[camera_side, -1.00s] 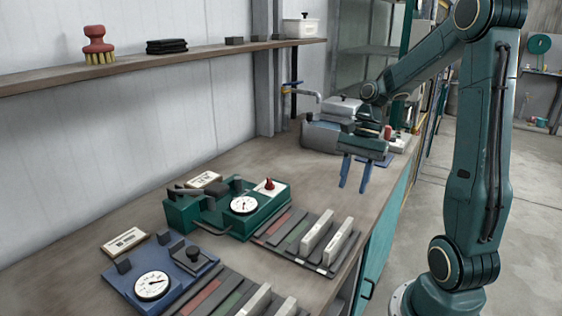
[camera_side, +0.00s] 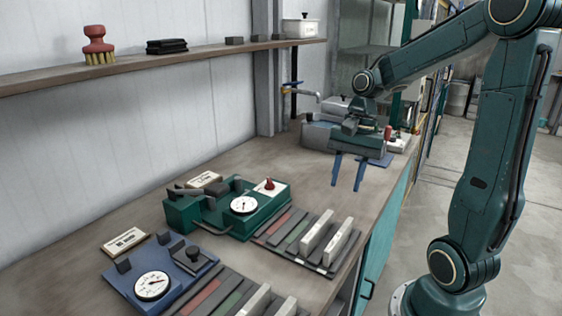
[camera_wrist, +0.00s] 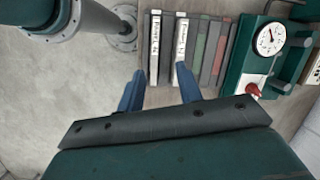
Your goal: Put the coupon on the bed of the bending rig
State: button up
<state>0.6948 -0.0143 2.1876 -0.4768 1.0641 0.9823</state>
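My gripper (camera_side: 346,186) is open and empty above the bench, beyond the green rig; its blue fingers also show apart in the wrist view (camera_wrist: 160,88). A green rig (camera_side: 262,213) with a dial and red knob stands mid-bench; it shows at right in the wrist view (camera_wrist: 256,82). A blue rig (camera_side: 178,284) with a dial and black knob stands nearer. Which is the bending rig, I cannot tell. A rack (camera_side: 325,268) beside the green rig holds dark, red and green strips and two pale-edged, upright coupons (camera_side: 313,235) (camera_side: 338,242). Labels on them show in the wrist view (camera_wrist: 155,50) (camera_wrist: 181,42), too small to read surely.
A second rack with strips and pale pieces (camera_side: 255,300) lies beside the blue rig. Label plates (camera_side: 125,241) lie on the bench. A wall shelf (camera_side: 200,57) runs above. Bare bench lies between the green rig and my gripper.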

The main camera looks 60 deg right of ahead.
jog(key=s+a+r+n+t+h, duration=0.1)
jog(key=s+a+r+n+t, duration=0.1)
jog(key=a+n, duration=0.3)
jog(key=s+a+r+n+t+h, duration=0.2)
jog(key=s+a+r+n, duration=0.1)
jog(key=a+n, duration=0.2)
jog(key=n, duration=0.2)
jog(key=shift+s+a+r+n, duration=0.3)
jog(key=shift+s+a+r, duration=0.05)
jog(key=shift+s, duration=0.05)
jog(key=shift+o, duration=0.5)
jog(key=shift+s+a+r+n+t, duration=0.15)
jog(key=shift+s+a+n+t, duration=0.15)
jog(key=shift+s+n+t, duration=0.55)
jog(key=shift+w+n+g, duration=0.25)
jog(key=shift+w+g, duration=0.05)
jog(key=shift+g, duration=0.05)
jog(key=w+a+f+n+g+h, duration=0.1)
jog(key=w+a+f+n+h, duration=0.1)
jog(key=f+n+h, duration=0.2)
jog(key=w+a+f+n+g+h, duration=0.2)
jog(key=f+n+h, duration=0.3)
jog(key=f+n, duration=0.2)
jog(key=w+a+f+n+g+h, duration=0.2)
jog(key=f+n+h, duration=0.2)
jog(key=f+n, duration=0.1)
jog(key=shift+w+a+f+n+h, duration=0.2)
jog(key=shift+w+a+n+h, duration=0.1)
jog(key=shift+n, duration=0.6)
jog(key=shift+d, duration=0.1)
